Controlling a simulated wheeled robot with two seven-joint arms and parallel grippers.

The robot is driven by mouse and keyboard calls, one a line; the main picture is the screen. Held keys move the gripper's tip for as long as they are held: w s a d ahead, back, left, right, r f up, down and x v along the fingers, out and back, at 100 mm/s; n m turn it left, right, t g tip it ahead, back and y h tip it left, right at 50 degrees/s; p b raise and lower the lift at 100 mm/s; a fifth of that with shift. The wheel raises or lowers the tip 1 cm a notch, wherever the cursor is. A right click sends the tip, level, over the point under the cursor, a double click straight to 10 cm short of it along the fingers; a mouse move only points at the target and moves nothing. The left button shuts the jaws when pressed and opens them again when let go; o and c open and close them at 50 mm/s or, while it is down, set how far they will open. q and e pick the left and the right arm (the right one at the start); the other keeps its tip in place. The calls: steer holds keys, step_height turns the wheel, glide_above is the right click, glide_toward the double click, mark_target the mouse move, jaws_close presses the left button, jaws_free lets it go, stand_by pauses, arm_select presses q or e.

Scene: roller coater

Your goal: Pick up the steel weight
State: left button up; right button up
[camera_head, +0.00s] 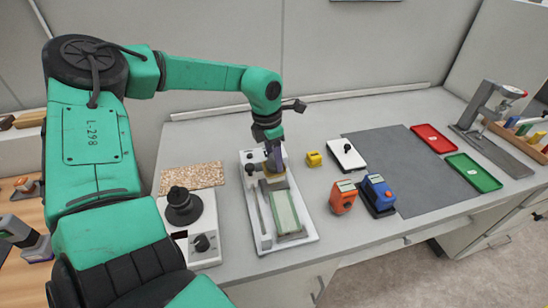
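My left gripper (274,162) points down over the upper part of a white coater tray (252,160) on the bench. A small tan and grey block (274,183) sits directly under its fingertips. I cannot tell whether the fingers touch or hold it, as the gripper hides its top. I cannot tell for certain whether this block is the steel weight. A pale green plate (285,212) lies in the tray in front of the block. My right gripper is not in view.
A white device (204,222) with a black knobbed piece (183,205) stands left of the tray. A yellow block (314,159), a red-orange device (343,197) and a blue device (378,192) stand to the right.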

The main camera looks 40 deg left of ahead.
arm_select(q)
jaws_close()
steer(key=shift+r, duration=0.1)
steer(key=shift+w+r, duration=0.1)
steer(key=shift+r, duration=0.45)
step_height(320, 180, up, 19)
steer(key=b, duration=0.2)
steer(key=shift+f+b, duration=0.15)
steer(key=shift+b, duration=0.25)
